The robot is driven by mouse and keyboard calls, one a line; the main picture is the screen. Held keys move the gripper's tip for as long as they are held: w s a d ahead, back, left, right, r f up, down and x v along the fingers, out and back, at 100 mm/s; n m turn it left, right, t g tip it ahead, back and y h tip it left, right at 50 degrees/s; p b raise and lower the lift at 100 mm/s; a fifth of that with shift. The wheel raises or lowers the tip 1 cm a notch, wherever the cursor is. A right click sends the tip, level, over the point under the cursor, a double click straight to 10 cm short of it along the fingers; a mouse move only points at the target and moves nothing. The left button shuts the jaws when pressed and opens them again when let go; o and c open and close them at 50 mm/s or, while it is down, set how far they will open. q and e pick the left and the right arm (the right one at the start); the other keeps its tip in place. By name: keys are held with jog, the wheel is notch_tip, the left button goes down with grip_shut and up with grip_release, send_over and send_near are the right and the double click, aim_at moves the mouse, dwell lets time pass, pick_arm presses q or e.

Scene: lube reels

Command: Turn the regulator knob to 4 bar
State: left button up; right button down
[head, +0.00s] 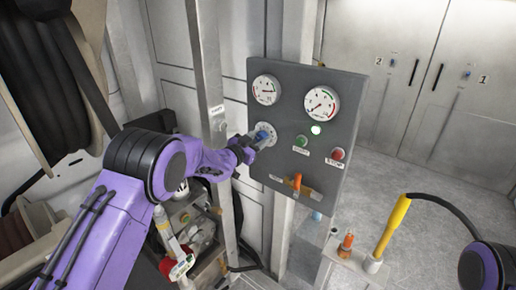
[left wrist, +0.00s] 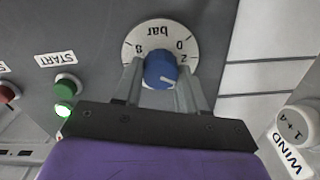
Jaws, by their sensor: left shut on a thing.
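The blue regulator knob (head: 264,135) is on the grey control panel (head: 270,165), with a white bar dial (left wrist: 133,52) behind it. My left gripper (head: 250,142) is shut on the knob. In the left wrist view, its two fingers stand on either side of the blue knob (left wrist: 160,70). The dial appears upside down there, with 8, 0 and 2 visible; its lower part is hidden by the gripper. A white mark on the knob points right and slightly down in that view, near the 2; I cannot read an exact value.
Two gauges (head: 321,101) sit above. A green START button (head: 301,141), a lit green lamp (head: 316,130), a red STOP button (head: 337,154) and an orange lever (head: 297,181) are close by. A yellow-handled tool (head: 393,226) stands at right. Floor beyond is clear.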

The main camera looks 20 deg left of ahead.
pick_arm(q)
jog(key=m+b, duration=0.1)
jog(key=b, duration=0.1)
jog(key=m+b, duration=0.3)
jog(key=m, duration=0.1)
jog(key=shift+d+f+b, duration=0.1)
jog(key=shift+f+b, duration=0.2)
jog(key=shift+b, duration=0.1)
jog(key=shift+r+m+b, duration=0.2)
jog(key=shift+m+b, duration=1.2)
jog(key=shift+m, duration=0.2)
jog(key=o, duration=1.1)
jog(key=shift+c, duration=0.2)
jog(key=shift+s, duration=0.35)
jog(key=b+v, duration=0.2)
jog(key=v, duration=0.8)
jog(key=shift+b, duration=0.4)
